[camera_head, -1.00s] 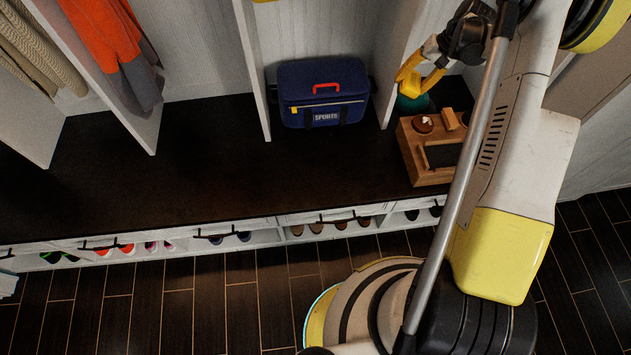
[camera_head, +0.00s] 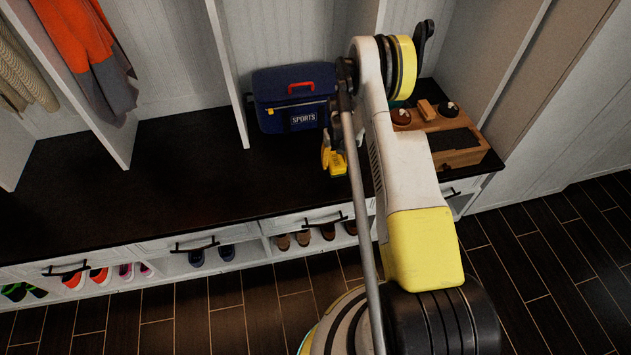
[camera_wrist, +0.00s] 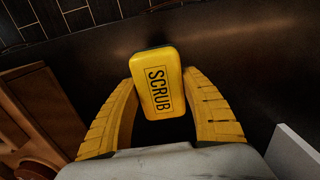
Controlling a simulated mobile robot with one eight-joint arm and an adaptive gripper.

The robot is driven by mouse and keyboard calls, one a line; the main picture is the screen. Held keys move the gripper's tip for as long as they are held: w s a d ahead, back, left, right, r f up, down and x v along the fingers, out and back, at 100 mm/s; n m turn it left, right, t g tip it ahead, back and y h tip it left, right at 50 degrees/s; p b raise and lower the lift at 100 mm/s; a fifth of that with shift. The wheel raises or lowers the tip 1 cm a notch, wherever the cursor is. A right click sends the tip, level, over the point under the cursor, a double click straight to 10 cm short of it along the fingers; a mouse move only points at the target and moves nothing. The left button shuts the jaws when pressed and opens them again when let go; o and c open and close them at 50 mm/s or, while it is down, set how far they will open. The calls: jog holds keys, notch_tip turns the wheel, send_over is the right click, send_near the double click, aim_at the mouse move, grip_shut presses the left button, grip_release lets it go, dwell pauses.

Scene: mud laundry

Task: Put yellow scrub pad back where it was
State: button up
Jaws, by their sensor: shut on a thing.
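The yellow scrub pad (camera_wrist: 161,82), with the word SCRUB on it, is held between the two yellow fingers of my gripper (camera_wrist: 160,105) in the wrist view. The dark bench top shows beneath and around it. In the head view my gripper (camera_head: 332,160) is low over the bench, just right of the blue sports bag and left of the wooden box. The pad (camera_head: 337,165) shows there as a small yellow patch, partly hidden by my arm. I cannot tell whether it touches the bench.
The blue SPORTS bag (camera_head: 294,98) stands at the back of the bench (camera_head: 190,190). A wooden shoe-care box (camera_head: 462,157) with a brush and round tins is at the right end. White dividers (camera_head: 232,75) rise from the bench. The bench's left and middle are clear.

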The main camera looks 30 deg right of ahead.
jog(key=b, duration=0.2)
send_over(318, 179)
notch_tip(318, 179, down, 4)
jog(key=shift+f, duration=0.1)
notch_tip(318, 179, down, 4)
jog(key=shift+r+b, duration=0.1)
jog(key=shift+b, duration=1)
jog(key=shift+r, duration=0.15)
jog(key=o, duration=1)
